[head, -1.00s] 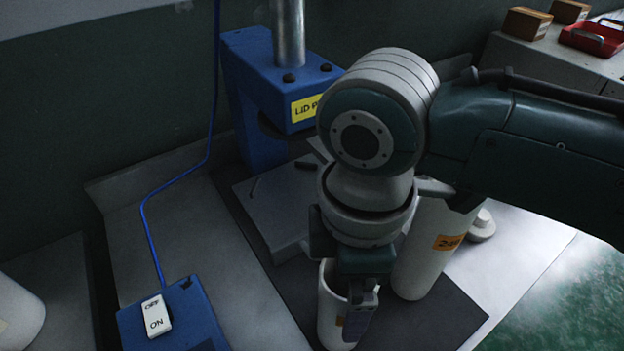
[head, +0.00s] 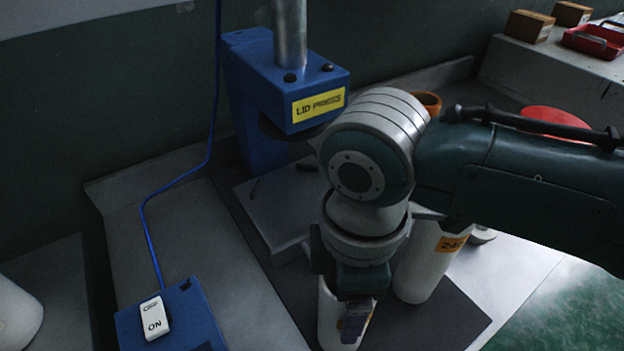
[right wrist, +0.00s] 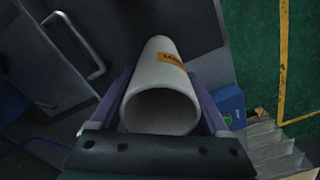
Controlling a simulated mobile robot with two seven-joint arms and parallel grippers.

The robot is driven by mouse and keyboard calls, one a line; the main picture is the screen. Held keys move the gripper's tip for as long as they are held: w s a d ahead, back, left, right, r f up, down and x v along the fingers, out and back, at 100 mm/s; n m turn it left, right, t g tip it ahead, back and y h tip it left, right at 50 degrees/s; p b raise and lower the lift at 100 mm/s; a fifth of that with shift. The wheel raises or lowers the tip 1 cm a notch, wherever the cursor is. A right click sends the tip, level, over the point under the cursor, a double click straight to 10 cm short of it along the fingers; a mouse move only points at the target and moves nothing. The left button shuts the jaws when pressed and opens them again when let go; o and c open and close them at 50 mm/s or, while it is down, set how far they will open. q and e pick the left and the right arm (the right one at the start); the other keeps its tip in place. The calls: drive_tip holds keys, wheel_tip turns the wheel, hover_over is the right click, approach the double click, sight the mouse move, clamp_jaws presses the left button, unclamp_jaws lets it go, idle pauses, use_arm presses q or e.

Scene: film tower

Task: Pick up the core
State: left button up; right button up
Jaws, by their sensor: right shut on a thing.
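The white hollow tube, which appears to be the core (head: 330,318), is at the bottom middle of the head view, below my right arm. My right gripper (head: 356,318) is shut on it, near its upper part. In the right wrist view the tube (right wrist: 160,82) lies between the two purple fingers, with its open end towards the camera and an orange label on its side. I cannot tell whether its lower end touches the bench. My left gripper is not in view.
A second white tube (head: 422,275) labelled 240 stands close to the right. The blue lid press (head: 262,105) is behind. A blue switch box (head: 190,318) is at the lower left. A red disc (head: 556,122) and a red tray (head: 597,42) are at the right.

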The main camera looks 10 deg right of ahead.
drive_tip(key=c, duration=0.4)
drive_tip(key=shift+r, duration=0.1)
